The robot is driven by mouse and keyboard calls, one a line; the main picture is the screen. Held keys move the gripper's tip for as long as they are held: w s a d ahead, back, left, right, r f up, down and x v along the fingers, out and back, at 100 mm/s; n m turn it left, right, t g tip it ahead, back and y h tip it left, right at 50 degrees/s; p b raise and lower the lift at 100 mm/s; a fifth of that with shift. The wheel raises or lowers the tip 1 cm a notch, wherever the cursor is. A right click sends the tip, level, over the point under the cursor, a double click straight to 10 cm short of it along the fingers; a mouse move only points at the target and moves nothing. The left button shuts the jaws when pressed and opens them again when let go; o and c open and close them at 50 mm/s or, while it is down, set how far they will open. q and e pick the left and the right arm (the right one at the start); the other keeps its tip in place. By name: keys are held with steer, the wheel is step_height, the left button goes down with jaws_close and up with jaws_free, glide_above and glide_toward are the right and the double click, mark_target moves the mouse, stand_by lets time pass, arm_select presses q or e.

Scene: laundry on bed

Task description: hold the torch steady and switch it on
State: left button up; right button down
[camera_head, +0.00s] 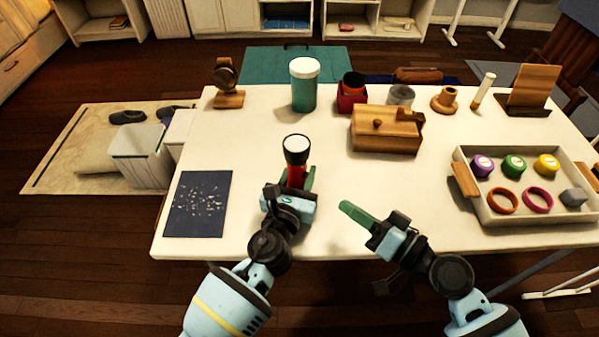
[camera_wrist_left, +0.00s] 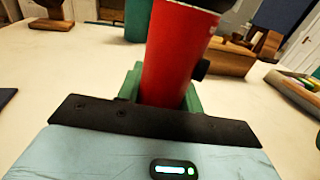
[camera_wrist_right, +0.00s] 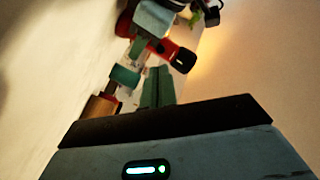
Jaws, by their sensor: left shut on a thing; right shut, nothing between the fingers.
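The torch (camera_head: 295,160) has a red body and a wider black head with a pale face, and stands roughly upright above the table. My left gripper (camera_head: 297,182) is shut on its red body, with green fingers on both sides. In the left wrist view the red body (camera_wrist_left: 180,55) rises between the fingers, with a small black knob (camera_wrist_left: 201,69) on its right side. I cannot tell whether it is lit. My right gripper (camera_head: 352,212) is shut and empty, to the right of the torch and apart from it. The right wrist view shows the torch (camera_wrist_right: 183,59) beyond the shut fingers (camera_wrist_right: 158,88).
The white table (camera_head: 330,240) is clear around the right gripper. A dark speckled mat (camera_head: 199,205) lies left. A teal canister (camera_head: 303,90), red cup (camera_head: 351,98) and wooden box (camera_head: 385,135) stand behind. A tray (camera_head: 520,212) with coloured rings and knobs is at right.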

mark_target(306, 175)
steer(key=a+n, duration=0.1)
steer(key=s+a+f+n+h, duration=0.1)
steer(key=a+f+n+g, duration=0.1)
steer(key=shift+s+a+f+h, duration=0.2)
steer(key=shift+s+h, duration=0.15)
steer(key=shift+h, duration=0.05)
steer(key=shift+s+a+f+n+h, duration=0.15)
steer(key=shift+a+f+n+h, duration=0.2)
steer(key=shift+n+h, duration=0.3)
steer(key=shift+f+n+h, duration=0.15)
steer(key=shift+n+h, duration=0.3)
steer(key=shift+h, duration=0.2)
steer(key=shift+d+t+h, duration=0.15)
steer(key=shift+t+h, duration=0.25)
steer(key=shift+h, duration=0.3)
steer(key=shift+w+d+r+n+t+h, duration=0.2)
steer(key=shift+d+r+n+t+h, duration=0.2)
steer(key=shift+h, duration=0.5)
steer(key=shift+w+d+r+t+h, duration=0.1)
steer(key=shift+d+r+t+h, duration=0.4)
steer(key=shift+d+r+h, duration=0.55)
steer(key=shift+w+d+r+t+h, duration=0.1)
steer(key=shift+d+r+t+h, duration=0.5)
steer(key=shift+h, duration=0.65)
steer(key=shift+w+a, duration=1.45)
steer(key=shift+a, duration=0.15)
steer(key=shift+w+a, duration=1.45)
steer(key=shift+a, duration=0.15)
